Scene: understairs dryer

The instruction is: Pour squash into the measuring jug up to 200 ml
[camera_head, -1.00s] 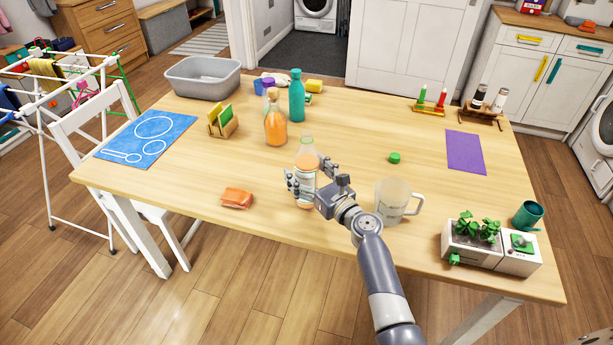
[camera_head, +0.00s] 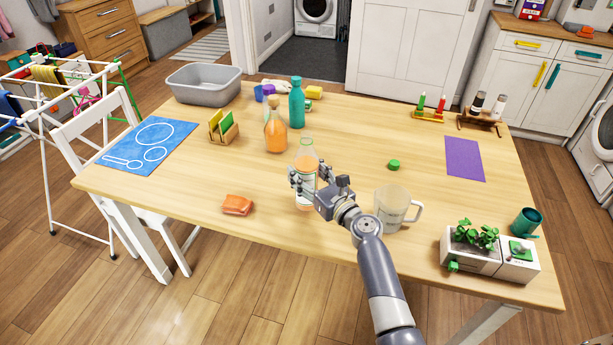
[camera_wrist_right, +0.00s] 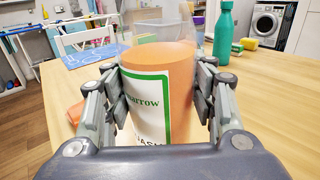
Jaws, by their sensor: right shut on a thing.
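The squash bottle (camera_head: 306,162) is clear with orange liquid, a white label and an open-looking neck. It stands upright near the table's front edge. My right gripper (camera_head: 305,182) is shut around its middle; in the right wrist view the fingers flank the labelled bottle (camera_wrist_right: 160,90) on both sides. The measuring jug (camera_head: 391,209), clear with a handle on its right, stands just right of my right wrist and looks empty. A green cap (camera_head: 394,165) lies on the table behind the jug. My left gripper is not in view.
An orange bottle (camera_head: 275,130) and a teal bottle (camera_head: 297,103) stand behind. An orange cloth (camera_head: 237,205) lies left. The table's middle right is clear around a purple mat (camera_head: 465,156).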

